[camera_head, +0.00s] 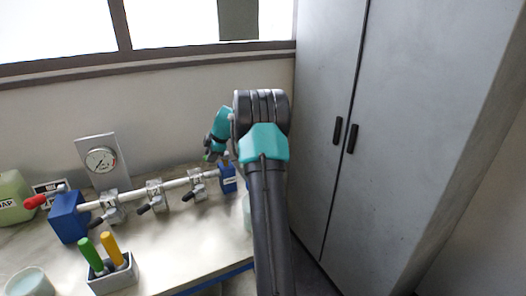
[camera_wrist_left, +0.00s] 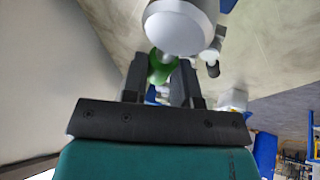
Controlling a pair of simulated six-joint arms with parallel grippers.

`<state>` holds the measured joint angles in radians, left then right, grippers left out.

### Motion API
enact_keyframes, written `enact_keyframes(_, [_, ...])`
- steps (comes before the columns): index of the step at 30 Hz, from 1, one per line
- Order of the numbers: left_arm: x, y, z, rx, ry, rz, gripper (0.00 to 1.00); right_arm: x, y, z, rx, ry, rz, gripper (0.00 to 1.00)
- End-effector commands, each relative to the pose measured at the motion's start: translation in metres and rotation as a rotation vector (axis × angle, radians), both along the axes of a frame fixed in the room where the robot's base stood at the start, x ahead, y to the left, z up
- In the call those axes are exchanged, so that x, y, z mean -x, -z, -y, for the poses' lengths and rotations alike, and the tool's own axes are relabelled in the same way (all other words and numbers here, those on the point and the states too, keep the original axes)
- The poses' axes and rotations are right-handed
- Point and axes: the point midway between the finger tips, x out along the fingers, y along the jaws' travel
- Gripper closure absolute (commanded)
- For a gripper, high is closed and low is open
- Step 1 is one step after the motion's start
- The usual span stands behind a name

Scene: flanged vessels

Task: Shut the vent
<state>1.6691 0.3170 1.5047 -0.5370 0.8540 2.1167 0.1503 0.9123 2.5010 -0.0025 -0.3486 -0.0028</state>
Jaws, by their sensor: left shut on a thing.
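A pipe with several grey valves carrying dark levers (camera_head: 152,204) runs between two blue blocks on the bench. A red handle (camera_head: 36,201) sticks out at its left end. My left gripper (camera_head: 209,152) is over the right end of the pipe, near the right blue block (camera_head: 227,178). In the left wrist view its fingers (camera_wrist_left: 161,74) are shut on a green handle (camera_wrist_left: 160,66), below a pale round fitting (camera_wrist_left: 181,24). My arm hides part of this end in the head view. I cannot tell which handle is labelled as the vent. My right gripper is not in view.
A round gauge (camera_head: 101,160) stands behind the pipe. A grey holder (camera_head: 114,276) with green and yellow handles, a pale cup (camera_head: 30,283) and a green container (camera_head: 14,199) are on the bench (camera_head: 180,254). A tall grey cabinet (camera_head: 400,130) stands at the right.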

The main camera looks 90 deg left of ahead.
Motion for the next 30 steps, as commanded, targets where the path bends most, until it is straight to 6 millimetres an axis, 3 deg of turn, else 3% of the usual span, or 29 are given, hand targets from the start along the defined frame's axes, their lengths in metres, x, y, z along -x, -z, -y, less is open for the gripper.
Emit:
enact_keyframes(9, [0.0088,0.0024,0.01,0.005,-0.152,0.002,1.0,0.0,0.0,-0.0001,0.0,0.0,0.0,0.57])
enact_keyframes(23, [0.0092,0.0028,0.0118,0.004,-0.179,0.004,1.0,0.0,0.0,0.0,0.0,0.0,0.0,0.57])
enact_keyframes(24, [0.0092,0.0028,0.0118,0.004,-0.179,0.004,0.72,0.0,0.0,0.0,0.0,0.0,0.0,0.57])
enact_keyframes(30, [0.0093,0.002,0.0114,0.003,-0.176,0.003,0.53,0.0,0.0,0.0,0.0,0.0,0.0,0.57])
